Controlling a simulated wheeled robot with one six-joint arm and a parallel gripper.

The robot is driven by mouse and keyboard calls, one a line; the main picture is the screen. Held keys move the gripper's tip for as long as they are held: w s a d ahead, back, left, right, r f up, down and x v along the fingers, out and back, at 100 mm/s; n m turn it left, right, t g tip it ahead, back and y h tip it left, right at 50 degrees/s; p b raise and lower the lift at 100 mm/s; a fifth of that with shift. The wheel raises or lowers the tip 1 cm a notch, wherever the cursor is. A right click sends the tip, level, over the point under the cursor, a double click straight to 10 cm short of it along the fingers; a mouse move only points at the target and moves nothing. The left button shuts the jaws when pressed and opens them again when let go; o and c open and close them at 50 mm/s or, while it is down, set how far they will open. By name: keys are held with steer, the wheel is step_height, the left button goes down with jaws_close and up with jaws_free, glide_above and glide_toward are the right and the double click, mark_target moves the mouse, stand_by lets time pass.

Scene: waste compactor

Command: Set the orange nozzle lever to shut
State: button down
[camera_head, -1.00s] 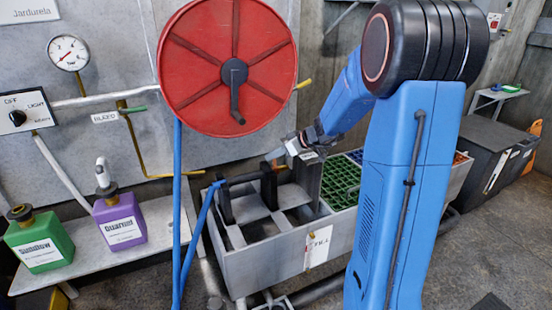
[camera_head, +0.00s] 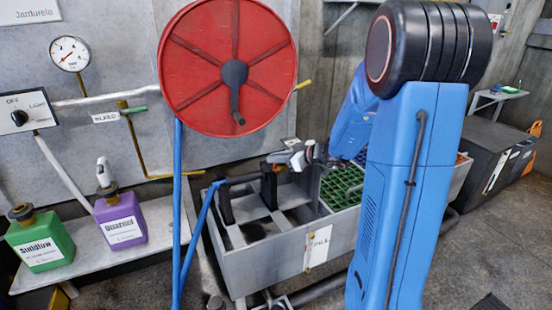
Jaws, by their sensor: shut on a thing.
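My gripper (camera_head: 281,157) is above the left part of the grey trough (camera_head: 270,268), reaching in from the right. A small orange piece, which looks like the nozzle lever (camera_head: 275,157), shows at its fingertips, and the jaws appear closed on it. The dark nozzle (camera_head: 245,178) lies across two black uprights over the trough, at the end of the blue hose (camera_head: 204,228). The lever's exact angle is too small to tell, and the fingers partly hide it.
The red hose reel (camera_head: 205,95) hangs on the wall, above and left of my gripper. A green grate (camera_head: 338,188) lies in the trough's middle. A green jug (camera_head: 38,240) and a purple jug (camera_head: 120,222) stand on a shelf at left. Dark bins (camera_head: 487,165) stand at right.

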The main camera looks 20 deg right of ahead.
steer(key=shift+f, duration=0.1)
steer(key=c, duration=1.8)
jaws_free()
steer(key=v, duration=1.7)
steer(key=shift+s+d, duration=0.15)
steer(key=shift+d, duration=0.05)
